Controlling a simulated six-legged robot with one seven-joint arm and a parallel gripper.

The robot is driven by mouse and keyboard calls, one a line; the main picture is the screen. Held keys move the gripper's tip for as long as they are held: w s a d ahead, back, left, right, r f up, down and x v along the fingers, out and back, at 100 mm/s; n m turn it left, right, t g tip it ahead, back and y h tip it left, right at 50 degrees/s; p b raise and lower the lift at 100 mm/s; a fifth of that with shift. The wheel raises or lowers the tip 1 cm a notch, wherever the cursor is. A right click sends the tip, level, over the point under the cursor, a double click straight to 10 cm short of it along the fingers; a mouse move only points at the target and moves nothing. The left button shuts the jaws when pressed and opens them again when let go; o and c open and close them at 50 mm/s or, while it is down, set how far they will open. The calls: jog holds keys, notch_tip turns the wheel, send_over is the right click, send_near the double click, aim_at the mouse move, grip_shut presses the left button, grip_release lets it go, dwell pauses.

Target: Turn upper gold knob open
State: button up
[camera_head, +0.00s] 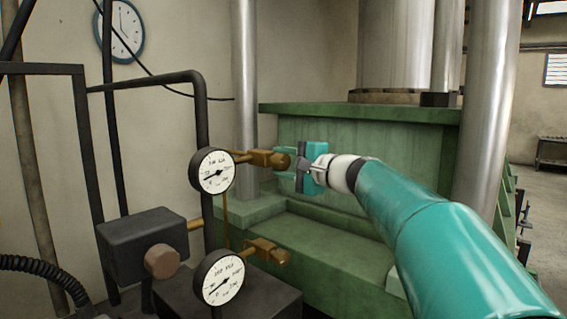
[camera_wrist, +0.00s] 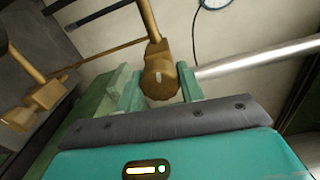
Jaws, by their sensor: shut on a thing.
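The upper gold knob (camera_head: 283,160) sits at the right end of a gold valve (camera_head: 258,157) beside the upper gauge in the head view. In the wrist view the round face of the knob (camera_wrist: 160,78) shows with a small pale mark on it. My gripper (camera_head: 293,163) reaches it from the right. In the wrist view the two green fingers of my gripper (camera_wrist: 160,90) stand on either side of the knob and are shut on it. The finger contact is partly hidden in the head view.
The upper gauge (camera_head: 213,170) and lower gauge (camera_head: 220,278) stand close at the left. A lower gold valve (camera_head: 268,252) sits beneath my gripper. A dark box (camera_head: 148,242) with a brown knob and black pipes are further left. A green press frame (camera_head: 350,150) stands behind.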

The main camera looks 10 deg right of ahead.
jog(key=shift+n, duration=1.2)
jog(key=o, duration=1)
jog(key=shift+d, duration=0.1)
jog(key=v, duration=1.3)
jog(key=shift+s+d, duration=0.2)
jog(key=shift+s, duration=0.15)
